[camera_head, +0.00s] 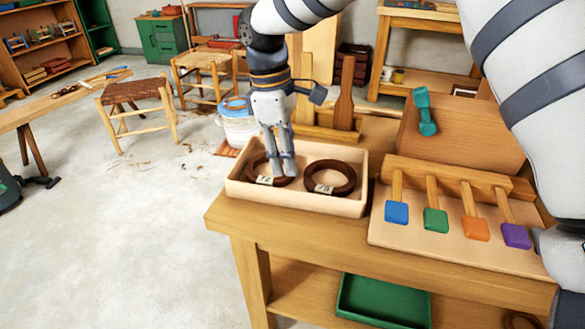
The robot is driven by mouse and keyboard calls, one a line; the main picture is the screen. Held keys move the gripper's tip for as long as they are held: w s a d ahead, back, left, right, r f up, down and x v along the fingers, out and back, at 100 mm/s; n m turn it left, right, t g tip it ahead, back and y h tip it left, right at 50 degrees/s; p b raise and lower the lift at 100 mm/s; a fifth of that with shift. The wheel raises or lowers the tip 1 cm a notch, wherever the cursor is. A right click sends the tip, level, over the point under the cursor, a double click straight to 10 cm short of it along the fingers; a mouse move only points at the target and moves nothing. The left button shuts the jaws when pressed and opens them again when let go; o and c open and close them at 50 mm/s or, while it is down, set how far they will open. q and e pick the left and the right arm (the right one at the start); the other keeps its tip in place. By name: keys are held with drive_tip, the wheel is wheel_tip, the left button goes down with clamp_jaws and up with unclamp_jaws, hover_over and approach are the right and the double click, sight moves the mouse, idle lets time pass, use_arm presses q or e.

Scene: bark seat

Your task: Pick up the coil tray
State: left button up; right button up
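The coil tray (297,199) is a shallow, pale wooden tray on the near left part of the workbench. It holds two dark brown coils, a left one (254,178) and a right one (345,189), each with a white numbered tag.
Right of the tray, a wooden rack (400,236) has blue, green, orange and purple-ended tools. Behind it is a wooden block (470,140) with a teal-handled tool (425,110). Wooden paddles stand behind the tray. A green bin (383,302) is on the lower shelf.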

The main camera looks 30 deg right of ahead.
sight(291, 192)
drive_tip(key=f, duration=0.6)
drive_tip(key=s+f, duration=0.1)
drive_tip(key=f, duration=0.2)
drive_tip(key=shift+d, duration=0.2)
clamp_jaws()
